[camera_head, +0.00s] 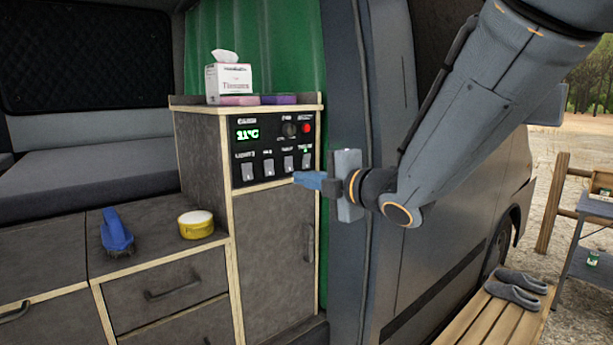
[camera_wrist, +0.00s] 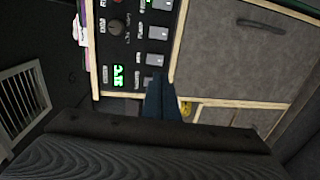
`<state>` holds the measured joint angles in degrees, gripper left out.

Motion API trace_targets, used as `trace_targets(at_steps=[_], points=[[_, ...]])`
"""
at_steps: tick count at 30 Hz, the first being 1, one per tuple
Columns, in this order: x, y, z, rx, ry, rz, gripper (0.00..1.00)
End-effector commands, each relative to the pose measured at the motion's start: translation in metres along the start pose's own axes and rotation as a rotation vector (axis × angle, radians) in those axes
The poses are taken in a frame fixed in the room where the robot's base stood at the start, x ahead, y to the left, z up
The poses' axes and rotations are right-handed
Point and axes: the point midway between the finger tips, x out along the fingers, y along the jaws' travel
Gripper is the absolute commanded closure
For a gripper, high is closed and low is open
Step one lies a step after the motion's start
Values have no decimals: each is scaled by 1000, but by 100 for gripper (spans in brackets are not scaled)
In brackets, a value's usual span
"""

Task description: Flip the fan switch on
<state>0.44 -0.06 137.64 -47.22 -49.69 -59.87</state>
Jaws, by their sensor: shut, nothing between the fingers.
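The black control panel (camera_head: 273,148) is on the upper front of the cabinet. A green light glows above the rightmost switch. My gripper (camera_head: 298,179) is shut and empty, its blue fingers pointing left in front of the panel's lower right. In the wrist view the picture is turned; the fingertips (camera_wrist: 160,78) appear beside the switch nearest the display (camera_wrist: 118,76). Contact cannot be told.
A tissue box (camera_head: 228,82) and a purple item (camera_head: 279,99) sit on the cabinet top. A blue brush (camera_head: 116,232) and a yellow tin (camera_head: 196,224) lie on the lower counter. The van's grey door frame (camera_head: 350,70) stands close behind my gripper.

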Motion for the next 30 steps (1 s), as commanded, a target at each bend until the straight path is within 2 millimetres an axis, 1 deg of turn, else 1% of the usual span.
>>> trace_targets(at_steps=[1, 9, 15, 21, 30], points=[[10, 0, -1, 1, 3, -2, 100], [59, 0, 0, 1, 2, -1, 100], [87, 1, 0, 1, 0, -1, 100], [103, 0, 1, 1, -2, 0, 100], [106, 0, 1, 0, -3, 1, 100]])
